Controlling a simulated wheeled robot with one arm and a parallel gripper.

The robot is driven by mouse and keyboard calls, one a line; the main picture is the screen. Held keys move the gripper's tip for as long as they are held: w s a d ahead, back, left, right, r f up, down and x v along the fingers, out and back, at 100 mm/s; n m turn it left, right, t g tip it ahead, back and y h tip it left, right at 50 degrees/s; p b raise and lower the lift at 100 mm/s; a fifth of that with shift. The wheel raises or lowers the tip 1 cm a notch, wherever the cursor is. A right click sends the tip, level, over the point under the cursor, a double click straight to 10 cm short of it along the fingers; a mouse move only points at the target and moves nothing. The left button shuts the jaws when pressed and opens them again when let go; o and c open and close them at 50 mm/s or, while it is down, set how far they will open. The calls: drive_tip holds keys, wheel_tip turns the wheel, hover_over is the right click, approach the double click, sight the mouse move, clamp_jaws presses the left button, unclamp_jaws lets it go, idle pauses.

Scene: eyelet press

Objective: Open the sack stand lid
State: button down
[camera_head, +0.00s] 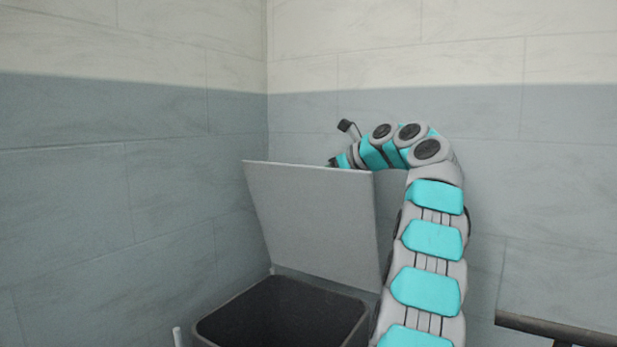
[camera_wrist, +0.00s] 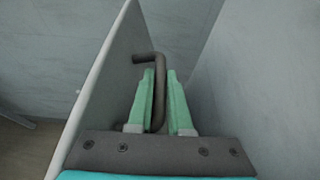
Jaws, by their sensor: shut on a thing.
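The sack stand lid (camera_head: 315,220) is a flat grey panel, raised steeply above the sack stand (camera_head: 234,298), whose dark inside shows below it. In the wrist view the lid (camera_wrist: 110,85) slants along the left side. My gripper (camera_wrist: 160,78) has its green fingers shut on the dark bent lid handle (camera_wrist: 157,95), which runs between them. In the head view my arm arches over from the right, and my gripper (camera_head: 333,163) reaches behind the lid's top edge, mostly hidden by it.
Grey tiled walls meet in a corner behind the stand. A dark bar edge (camera_head: 555,328) shows at the lower right. A thin pale post (camera_head: 178,337) stands left of the stand.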

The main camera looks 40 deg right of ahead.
drive_tip(key=shift+w+d+f, duration=0.15)
drive_tip(key=shift+d+f, duration=0.1)
drive_tip(key=shift+d, duration=0.2)
idle(0.3)
drive_tip(key=c, duration=0.9)
unclamp_jaws()
drive_tip(key=shift+r, duration=0.15)
drive_tip(key=shift+o, duration=0.3)
drive_tip(key=s+d, duration=0.2)
drive_tip(key=s, duration=0.5)
drive_tip(key=s+d+r, duration=0.1)
drive_tip(key=s+d, duration=0.2)
drive_tip(key=s, duration=0.3)
drive_tip(key=shift+s+d, duration=0.3)
drive_tip(key=shift+s, duration=0.1)
